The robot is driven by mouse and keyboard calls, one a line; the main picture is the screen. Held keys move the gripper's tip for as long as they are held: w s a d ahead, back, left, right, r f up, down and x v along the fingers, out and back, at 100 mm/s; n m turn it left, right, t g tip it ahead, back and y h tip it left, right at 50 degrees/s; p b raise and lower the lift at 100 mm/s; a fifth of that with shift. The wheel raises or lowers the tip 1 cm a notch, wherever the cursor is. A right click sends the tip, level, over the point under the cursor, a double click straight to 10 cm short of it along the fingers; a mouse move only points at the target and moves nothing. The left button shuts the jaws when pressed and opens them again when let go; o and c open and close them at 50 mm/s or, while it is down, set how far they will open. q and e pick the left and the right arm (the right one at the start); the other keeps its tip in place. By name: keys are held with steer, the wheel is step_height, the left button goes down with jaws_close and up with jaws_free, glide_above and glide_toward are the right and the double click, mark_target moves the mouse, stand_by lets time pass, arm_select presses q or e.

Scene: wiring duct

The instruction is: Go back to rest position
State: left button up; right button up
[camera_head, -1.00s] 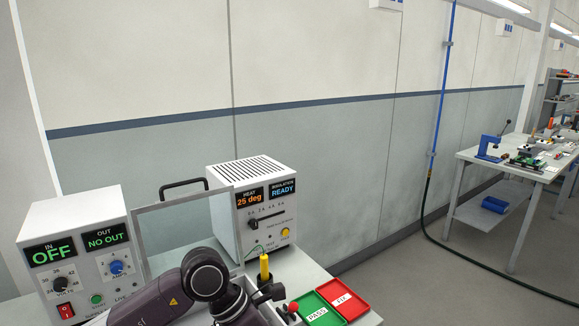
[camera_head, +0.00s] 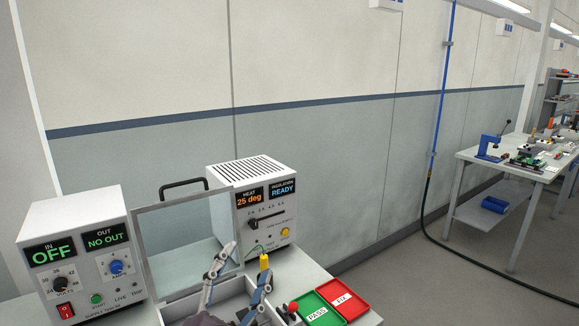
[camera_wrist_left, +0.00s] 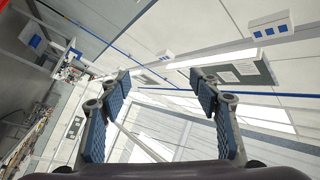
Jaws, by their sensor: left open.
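My left gripper (camera_head: 243,268) comes up from the bottom of the head view, its two blue-padded fingers spread apart and empty. It shows in front of the open clear lid (camera_head: 180,238) and over the grey case (camera_head: 232,296), beside the yellow-handled probe (camera_head: 264,262). I cannot tell whether a finger touches the probe. In the left wrist view the fingers (camera_wrist_left: 160,88) are wide apart with nothing between them; that camera looks up toward ceiling lights and walls. My right gripper is not in view.
The supply unit (camera_head: 82,250) reads OFF and NO OUT. The heat and insulation tester (camera_head: 262,210) reads 25 deg and READY. A red knob (camera_head: 293,307), a green PASS tray (camera_head: 314,312) and a red FIX tray (camera_head: 344,298) are at right. Another bench (camera_head: 525,165) stands far right.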

arm_select(q)
steer(key=s+a+f+n+g+y, duration=0.2)
steer(key=s+a+f+n+g, duration=0.15)
steer(key=f, duration=0.35)
steer(key=s+a+f+n+g+y, duration=0.2)
steer(key=a+f, duration=0.2)
steer(key=f, duration=0.4)
steer(key=s+a+f+n+g+y, duration=0.2)
steer(key=s+a+f+n+g, duration=0.15)
steer(key=f, duration=0.35)
steer(key=s+a+f+n+g, duration=0.1)
steer(key=s+f+g, duration=0.4)
steer(key=s, duration=0.5)
steer(key=s+f+n+g, duration=0.1)
steer(key=s+f+g, duration=0.2)
steer(key=s+f, duration=0.6)
step_height(320, 180, down, 24)
steer(key=s+r+g, duration=0.1)
steer(key=s, duration=0.1)
steer(key=s+a+f+g, duration=0.1)
steer(key=s+a+f, duration=0.2)
steer(key=s+f, duration=1.4)
steer(key=shift+s+f+m+b, duration=0.3)
steer(key=shift+f+b, duration=0.15)
steer(key=shift+f, duration=0.3)
